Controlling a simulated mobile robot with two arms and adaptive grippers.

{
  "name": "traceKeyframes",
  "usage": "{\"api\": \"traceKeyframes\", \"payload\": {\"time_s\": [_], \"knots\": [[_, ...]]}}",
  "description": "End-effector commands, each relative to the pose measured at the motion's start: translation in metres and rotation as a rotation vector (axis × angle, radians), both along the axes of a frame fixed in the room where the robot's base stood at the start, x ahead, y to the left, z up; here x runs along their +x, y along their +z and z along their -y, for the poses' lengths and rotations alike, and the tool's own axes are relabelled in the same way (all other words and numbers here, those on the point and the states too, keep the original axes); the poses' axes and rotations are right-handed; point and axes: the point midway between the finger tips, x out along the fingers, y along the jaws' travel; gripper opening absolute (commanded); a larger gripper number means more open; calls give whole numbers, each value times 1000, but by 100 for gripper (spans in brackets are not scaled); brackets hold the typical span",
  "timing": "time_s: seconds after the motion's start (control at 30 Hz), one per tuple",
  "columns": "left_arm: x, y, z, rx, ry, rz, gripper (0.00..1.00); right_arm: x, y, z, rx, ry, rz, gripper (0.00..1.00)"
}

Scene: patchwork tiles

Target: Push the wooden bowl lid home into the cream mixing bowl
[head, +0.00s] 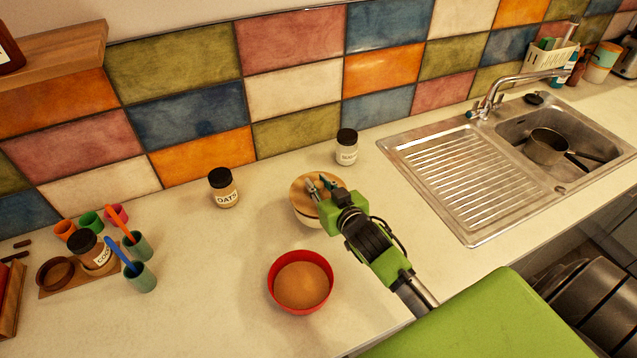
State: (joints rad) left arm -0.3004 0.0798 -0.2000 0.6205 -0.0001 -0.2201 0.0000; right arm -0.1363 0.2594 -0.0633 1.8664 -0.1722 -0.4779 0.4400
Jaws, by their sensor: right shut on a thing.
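The wooden bowl lid (301,197) is round and light brown. It lies over the mouth of the cream mixing bowl (306,220) on the counter, right of centre. The bowl's pale side shows below the lid; I cannot tell how deep the lid sits or whether it is level. My right gripper (322,184) is over the lid, shut on it near its middle. The fingers and wrist hide the lid's middle and right side. My left gripper is not in view.
A red bowl (301,257) with brown contents stands in front. The oats jar (223,188) is to the left, another black-capped jar (346,148) behind. Several cups and a cocoa jar (93,252) stand far left. The sink drainer (455,180) is right. The counter between is clear.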

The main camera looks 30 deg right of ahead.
Motion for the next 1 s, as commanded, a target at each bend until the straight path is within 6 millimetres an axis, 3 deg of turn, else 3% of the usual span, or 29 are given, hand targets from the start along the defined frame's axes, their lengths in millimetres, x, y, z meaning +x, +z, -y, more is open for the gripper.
{"api": "traceKeyframes", "payload": {"time_s": [1.0], "knots": [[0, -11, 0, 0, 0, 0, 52, 0, -17, 0, 0, 0, 2, 0]]}}
